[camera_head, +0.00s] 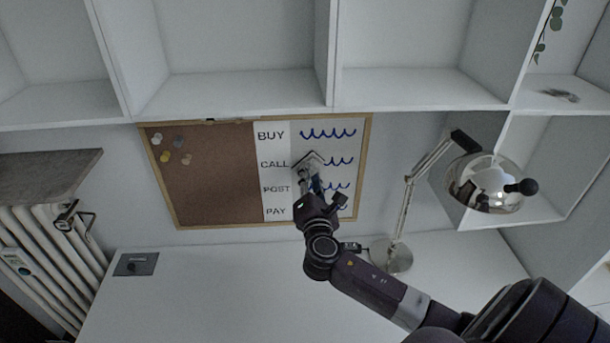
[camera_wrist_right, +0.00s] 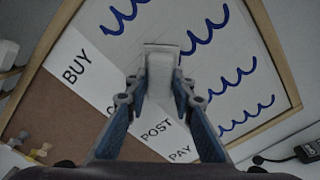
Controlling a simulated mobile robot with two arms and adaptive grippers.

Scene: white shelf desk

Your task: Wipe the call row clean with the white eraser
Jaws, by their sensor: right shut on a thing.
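The board's white half (camera_head: 309,212) has the printed rows BUY, CALL, POST and PAY, with blue wavy marks beside them. The call row's blue wave (camera_head: 342,160) shows to the right of the white eraser (camera_head: 313,157); it also shows in the right wrist view (camera_wrist_right: 204,30). My right gripper (camera_head: 308,176) is shut on the eraser, which shows between its fingers in the wrist view (camera_wrist_right: 160,68). The eraser is over the left part of the call row and hides what lies under it. Whether it touches the board is unclear. My left gripper is not in view.
The cork half (camera_head: 215,195) with several pins is at left, inside a wooden frame. A chrome desk lamp (camera_head: 484,184) stands right of the board. White shelves (camera_head: 230,112) run above. The white desktop (camera_head: 200,300) below is mostly clear.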

